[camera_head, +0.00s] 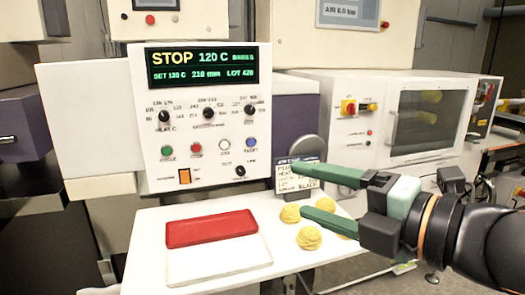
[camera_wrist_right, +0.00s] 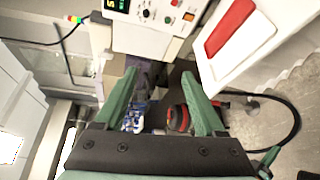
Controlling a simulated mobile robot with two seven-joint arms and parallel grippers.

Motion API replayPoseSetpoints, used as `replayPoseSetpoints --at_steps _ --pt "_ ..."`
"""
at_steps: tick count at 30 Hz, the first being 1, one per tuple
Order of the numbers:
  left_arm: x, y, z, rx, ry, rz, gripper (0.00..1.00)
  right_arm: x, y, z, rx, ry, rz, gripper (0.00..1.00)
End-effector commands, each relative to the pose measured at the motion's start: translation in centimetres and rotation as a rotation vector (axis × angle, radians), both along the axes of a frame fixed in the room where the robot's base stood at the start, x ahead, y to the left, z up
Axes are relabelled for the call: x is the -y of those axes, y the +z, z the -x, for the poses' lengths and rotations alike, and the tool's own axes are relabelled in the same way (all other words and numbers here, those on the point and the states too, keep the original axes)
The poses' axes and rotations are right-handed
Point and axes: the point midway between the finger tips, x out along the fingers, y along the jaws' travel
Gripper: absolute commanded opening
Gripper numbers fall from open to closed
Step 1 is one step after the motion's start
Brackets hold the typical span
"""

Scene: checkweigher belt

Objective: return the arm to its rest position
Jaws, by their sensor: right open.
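My right gripper (camera_head: 298,190) reaches in from the right in the head view, its two green fingers apart with nothing held between them. It is above the right side of the white table, in front of a small label card (camera_head: 298,177) and over several yellow lumps (camera_head: 309,237). The fingers hide part of the lumps and the card. In the right wrist view my right gripper (camera_wrist_right: 159,74) also shows its fingers spread and empty. My left gripper is not in view.
A control panel (camera_head: 205,125) with a STOP display stands behind the white table (camera_head: 140,225). A red-and-white tray (camera_head: 212,229) lies on the table. A white cabinet (camera_head: 340,125) with a window stands at the back right. Grey floor shows at lower right.

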Motion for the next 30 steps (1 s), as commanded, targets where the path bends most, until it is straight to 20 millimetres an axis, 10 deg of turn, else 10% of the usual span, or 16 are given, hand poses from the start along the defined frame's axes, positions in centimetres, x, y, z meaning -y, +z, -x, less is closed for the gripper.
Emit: replayPoseSetpoints --at_steps 14,23,30 --pt "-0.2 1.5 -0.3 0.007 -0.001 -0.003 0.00 -1.6 -9.9 -6.2 -0.456 -0.070 -0.551 0.72" --pt "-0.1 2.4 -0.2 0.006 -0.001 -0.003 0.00 0.7 -21.8 -7.6 -0.757 -0.289 -0.898 0.72" --pt "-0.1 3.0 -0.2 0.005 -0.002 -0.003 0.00 4.0 -34.1 -4.2 -0.969 -0.566 -1.123 0.72"
